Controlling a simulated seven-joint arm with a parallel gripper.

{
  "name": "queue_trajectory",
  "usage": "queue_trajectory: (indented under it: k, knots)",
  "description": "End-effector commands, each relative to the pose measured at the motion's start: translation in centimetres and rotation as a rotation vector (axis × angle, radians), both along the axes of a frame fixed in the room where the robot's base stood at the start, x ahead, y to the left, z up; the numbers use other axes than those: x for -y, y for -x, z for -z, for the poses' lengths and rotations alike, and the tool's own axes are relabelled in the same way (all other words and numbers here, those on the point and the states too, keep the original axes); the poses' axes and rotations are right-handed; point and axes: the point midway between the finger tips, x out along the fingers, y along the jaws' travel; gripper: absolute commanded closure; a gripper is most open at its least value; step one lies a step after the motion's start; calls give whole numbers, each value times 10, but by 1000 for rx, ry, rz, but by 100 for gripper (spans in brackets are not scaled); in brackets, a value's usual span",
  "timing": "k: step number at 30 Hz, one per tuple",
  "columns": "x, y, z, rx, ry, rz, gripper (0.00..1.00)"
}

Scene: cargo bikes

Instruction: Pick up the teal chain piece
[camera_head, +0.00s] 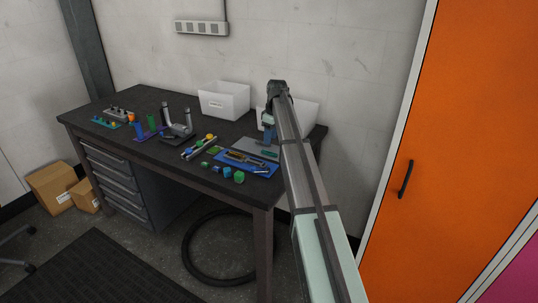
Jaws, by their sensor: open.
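Several small blocks lie near the front edge of the dark workbench (225,190): a green one (239,177), a teal-blue one (227,172), a blue one (216,168) and a flat green one (205,164). A teal-green strip (270,153) lies on a grey plate at the bench's right end. Which of these is the teal chain piece is too small to tell. My gripper (269,138) points down above the grey plate, open, partly hidden by my arm. I see nothing held in it.
A blue tray (262,172) with parts lies beside the blocks. Two white bins (224,101) (300,114) stand at the back. Coloured parts and a dark fixture (178,136) fill the left. An orange cabinet (390,200) stands to the right.

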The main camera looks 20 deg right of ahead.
Motion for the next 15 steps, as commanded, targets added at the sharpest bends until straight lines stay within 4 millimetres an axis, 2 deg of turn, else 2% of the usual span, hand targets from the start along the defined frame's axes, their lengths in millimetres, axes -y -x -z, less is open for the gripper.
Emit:
queue_trajectory:
  k: [3,10,15]
  knots:
    - [-1,-1,15,-1,0,0,53]
    - [-2,-2,25,0,0,0,53]
    - [-2,-5,45,-2,1,0,53]
